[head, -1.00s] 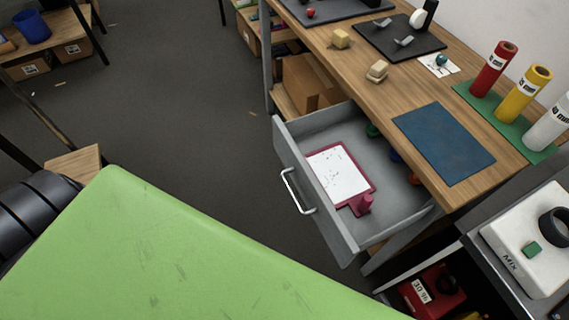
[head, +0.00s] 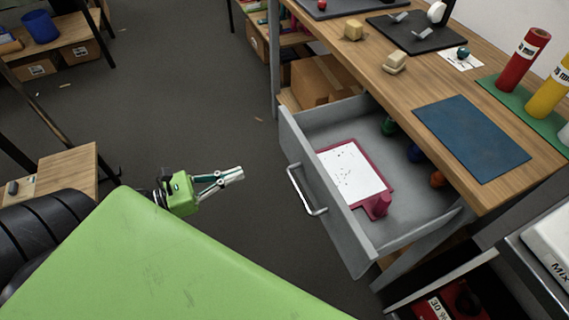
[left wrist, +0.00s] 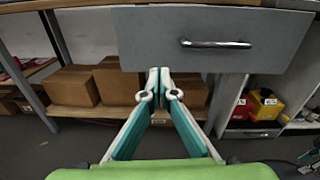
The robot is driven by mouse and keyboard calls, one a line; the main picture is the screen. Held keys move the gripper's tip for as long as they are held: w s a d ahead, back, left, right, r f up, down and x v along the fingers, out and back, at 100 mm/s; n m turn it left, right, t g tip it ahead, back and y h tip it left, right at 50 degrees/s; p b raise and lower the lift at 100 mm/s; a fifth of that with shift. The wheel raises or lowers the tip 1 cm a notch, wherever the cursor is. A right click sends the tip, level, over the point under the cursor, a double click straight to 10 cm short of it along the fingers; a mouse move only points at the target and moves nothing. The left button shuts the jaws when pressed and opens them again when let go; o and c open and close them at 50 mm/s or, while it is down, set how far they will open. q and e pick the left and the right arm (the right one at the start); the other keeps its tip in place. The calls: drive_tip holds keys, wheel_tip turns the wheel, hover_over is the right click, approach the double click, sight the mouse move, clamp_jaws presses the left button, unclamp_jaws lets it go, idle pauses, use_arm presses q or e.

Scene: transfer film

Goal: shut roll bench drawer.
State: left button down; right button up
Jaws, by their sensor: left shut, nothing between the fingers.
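The grey drawer (head: 333,192) of the wooden bench (head: 475,80) is pulled far out in the head view. Its metal handle (head: 307,190) is on the front panel, which also fills the top of the left wrist view (left wrist: 214,44). Inside the drawer lie a white board with a dark red frame (head: 353,172) and several small coloured things along the bench side. My left gripper (head: 240,173) is shut and empty, to the left of the drawer front and apart from it.
Red (head: 523,60) and yellow (head: 549,90) rolls stand on a green mat on the bench. A blue mat (head: 471,137) lies near its front edge. Cardboard boxes (left wrist: 72,86) sit on the shelf below. Open floor (head: 215,110) lies left of the drawer.

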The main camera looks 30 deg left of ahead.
use_arm(q)
drive_tip(key=m, duration=0.1)
drive_tip(key=p, duration=0.3)
approach(295, 155)
drive_tip(key=shift+h, duration=0.3)
drive_tip(key=x, duration=0.6)
drive_tip(key=shift+w+a, duration=0.1)
drive_tip(key=shift+a, duration=0.15)
drive_tip(key=shift+w+d+f, duration=0.15)
drive_tip(key=shift+w+d, duration=0.25)
drive_tip(key=shift+w, duration=0.05)
